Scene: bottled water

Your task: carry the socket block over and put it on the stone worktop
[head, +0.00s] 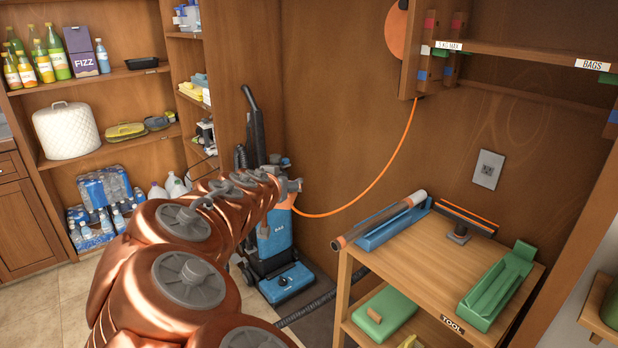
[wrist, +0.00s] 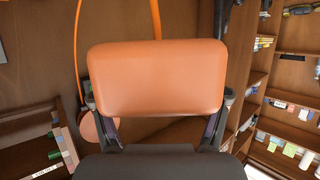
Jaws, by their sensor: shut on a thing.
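A smooth orange block, taken to be the socket block (wrist: 157,72), fills the upper middle of the wrist view. My gripper (wrist: 158,99) has a fingertip at each side of it and is shut on it. No sockets show on the face turned to the camera. In the head view my gripper (head: 288,186) is small at the end of the copper arm, in front of the vacuum cleaner; the block cannot be made out there. A sliver of grey worktop (head: 4,131) shows above the wooden cabinet at the far left edge; whether it is stone is unclear.
A blue vacuum cleaner (head: 277,243) stands behind my arm. A wooden tool cart (head: 440,262) with trays is at right. Shelves (head: 110,77) with bottles and packs stand at left. An orange cord (head: 372,190) hangs along the wall. Tiled floor (head: 50,312) is clear at lower left.

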